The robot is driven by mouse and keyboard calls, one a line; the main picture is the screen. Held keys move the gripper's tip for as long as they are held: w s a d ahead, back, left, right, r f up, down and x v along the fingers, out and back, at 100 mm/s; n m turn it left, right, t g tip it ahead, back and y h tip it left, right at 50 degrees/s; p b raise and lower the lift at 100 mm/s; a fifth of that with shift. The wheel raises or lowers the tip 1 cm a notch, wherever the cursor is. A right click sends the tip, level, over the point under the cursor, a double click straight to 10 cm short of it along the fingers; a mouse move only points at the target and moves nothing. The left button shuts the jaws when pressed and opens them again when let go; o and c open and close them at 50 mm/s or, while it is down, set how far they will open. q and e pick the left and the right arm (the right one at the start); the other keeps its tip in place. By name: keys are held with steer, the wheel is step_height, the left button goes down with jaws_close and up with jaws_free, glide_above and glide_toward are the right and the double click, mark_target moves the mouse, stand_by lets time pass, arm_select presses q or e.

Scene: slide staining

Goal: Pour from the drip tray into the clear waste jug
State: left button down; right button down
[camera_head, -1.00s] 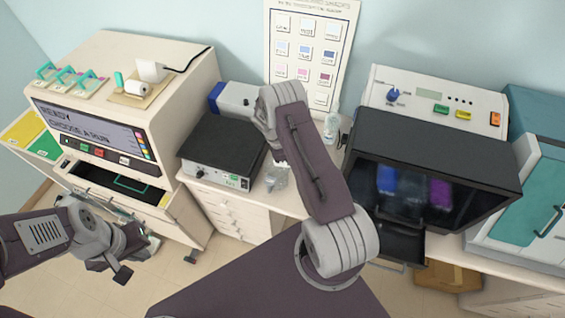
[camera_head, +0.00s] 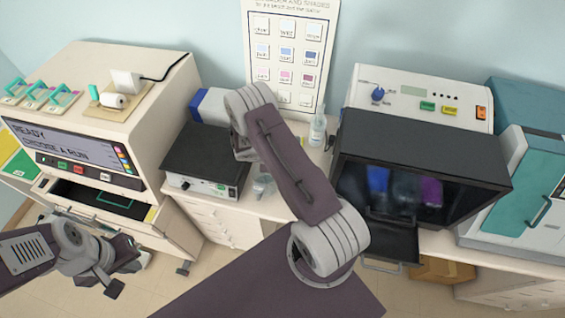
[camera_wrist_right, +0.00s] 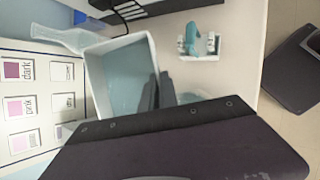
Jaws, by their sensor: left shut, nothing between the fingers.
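In the right wrist view a white-rimmed tray (camera_wrist_right: 149,45) with a grey-blue inside, likely the drip tray, is close to the camera. A dark finger-like part of my right gripper (camera_wrist_right: 165,90) overlaps its right edge; its grip is unclear. In the head view my right arm hides that gripper and the tray. A clear vessel (camera_head: 263,186), possibly the waste jug, stands on the counter just right of the black-topped box. A clear rounded shape shows beyond the finger in the wrist view (camera_wrist_right: 190,98). My left gripper (camera_head: 114,287) is shut and empty at lower left.
A clear bottle (camera_head: 317,127) stands by the wall chart (camera_head: 290,60). A dark-fronted cabinet (camera_head: 420,150) is at right. A staining machine (camera_head: 110,130) with its drawer open is at left.

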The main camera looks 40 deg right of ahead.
steer(key=shift+s+a+t+h+b, duration=0.1)
steer(key=shift+t+h+b, duration=0.55)
steer(key=shift+b, duration=0.75)
arm_select(q)
step_height(320, 180, down, 9)
steer(key=b, duration=0.5)
steer(key=shift+s+a+r+b, duration=0.15)
steer(key=shift+s+b, duration=0.15)
arm_select(e)
steer(key=h, duration=0.1)
steer(key=m+t+h, duration=0.1)
steer(key=t+h, duration=0.1)
steer(key=shift+s+a+h, duration=0.2)
steer(key=shift+s+h, duration=0.05)
steer(key=shift+h, duration=0.1)
